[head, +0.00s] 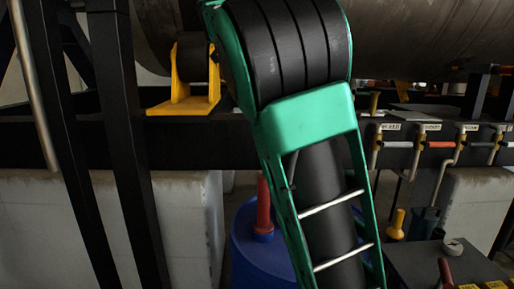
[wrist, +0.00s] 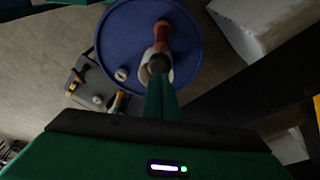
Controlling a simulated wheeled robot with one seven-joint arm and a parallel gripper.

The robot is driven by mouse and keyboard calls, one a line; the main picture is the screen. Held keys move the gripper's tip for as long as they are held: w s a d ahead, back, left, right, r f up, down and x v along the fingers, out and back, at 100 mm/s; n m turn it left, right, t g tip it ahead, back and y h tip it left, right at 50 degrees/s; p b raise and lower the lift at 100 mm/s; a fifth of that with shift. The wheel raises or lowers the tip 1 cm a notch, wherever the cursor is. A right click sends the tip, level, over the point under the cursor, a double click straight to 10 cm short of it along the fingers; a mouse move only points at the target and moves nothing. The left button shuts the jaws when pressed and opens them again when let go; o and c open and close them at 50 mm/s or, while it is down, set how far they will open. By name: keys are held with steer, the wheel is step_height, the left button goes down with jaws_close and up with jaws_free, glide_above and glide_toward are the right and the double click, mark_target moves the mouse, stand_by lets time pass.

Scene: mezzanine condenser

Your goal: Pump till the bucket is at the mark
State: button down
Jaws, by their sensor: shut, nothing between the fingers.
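A blue drum (head: 247,262) stands on the floor, partly hidden behind my green arm in the head view. A red upright pump handle (head: 264,203) rises from its lid. In the wrist view the round blue drum lid (wrist: 125,28) lies beyond my gripper, with the red handle (wrist: 163,36) on it. My gripper (wrist: 160,66) is shut and empty, its green fingers together. Its tips overlap a pale part at the handle's base; I cannot tell whether they touch. In the head view my gripper is hidden. I cannot make out a bucket or its mark.
A dark bench (head: 418,261) stands at the lower right, with a round grey piece (head: 453,247) on it. A yellow-handled tool (head: 395,225) stands behind it. Labelled crank levers (head: 441,144) line a rail. Dark steel posts (head: 137,170) stand at the left. Pale concrete blocks (head: 178,225) flank the drum.

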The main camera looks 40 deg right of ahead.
steer(key=shift+w+a+r, duration=0.1)
steer(key=shift+a+r, duration=0.05)
steer(key=shift+x, duration=3.6)
steer(key=shift+a+x, duration=0.2)
steer(key=shift+x, duration=0.55)
steer(key=shift+a+x, duration=0.15)
steer(key=shift+x, duration=0.6)
steer(key=shift+a+x, duration=0.2)
steer(key=shift+x, duration=0.55)
steer(key=shift+a+r, duration=0.2)
steer(key=shift+a, duration=0.6)
steer(key=shift+a+r, duration=0.25)
steer(key=shift+a, duration=0.5)
